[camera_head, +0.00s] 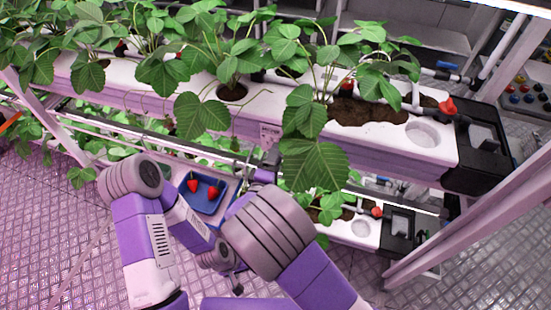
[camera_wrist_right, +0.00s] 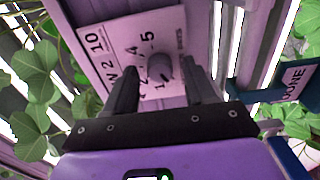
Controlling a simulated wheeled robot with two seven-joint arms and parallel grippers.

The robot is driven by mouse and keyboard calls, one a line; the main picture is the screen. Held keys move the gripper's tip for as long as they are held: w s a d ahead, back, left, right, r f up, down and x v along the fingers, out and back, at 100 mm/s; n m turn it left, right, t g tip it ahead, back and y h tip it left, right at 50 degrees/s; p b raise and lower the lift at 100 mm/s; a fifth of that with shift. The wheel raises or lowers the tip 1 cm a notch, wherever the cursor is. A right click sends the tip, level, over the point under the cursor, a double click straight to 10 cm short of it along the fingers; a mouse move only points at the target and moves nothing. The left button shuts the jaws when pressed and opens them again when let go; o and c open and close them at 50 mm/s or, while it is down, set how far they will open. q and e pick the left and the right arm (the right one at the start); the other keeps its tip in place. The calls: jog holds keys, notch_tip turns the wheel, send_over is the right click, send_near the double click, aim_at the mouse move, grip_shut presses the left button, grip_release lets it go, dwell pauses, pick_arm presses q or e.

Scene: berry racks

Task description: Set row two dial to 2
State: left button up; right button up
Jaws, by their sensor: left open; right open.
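A grey round dial knob (camera_wrist_right: 161,68) sits on a white label plate (camera_wrist_right: 104,38) on the rack's side in the right wrist view. The plate reads "2 10" at its edge, with numbers including 4 and 5 around the knob. The knob's pointer setting is unclear. My right gripper (camera_wrist_right: 163,88) is open, with its two dark fingers on either side of the knob; contact cannot be told. In the head view a small white plate (camera_head: 269,135) shows on the upper trough's front. My left gripper (camera_head: 237,288) is low, apart from the racks, and partly hidden by the right arm.
A blue tray (camera_head: 222,205) with two red strawberries (camera_head: 194,186) lies below the upper trough (camera_head: 372,152). Plant leaves (camera_head: 316,165) hang near the dial. A blue panel marked "DONE" (camera_wrist_right: 288,82) is right of my right gripper.

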jog(key=shift+c, duration=0.2)
grip_shut()
dwell(0.3)
jog(key=shift+m+b, duration=1.65)
jog(key=shift+m, duration=6.15)
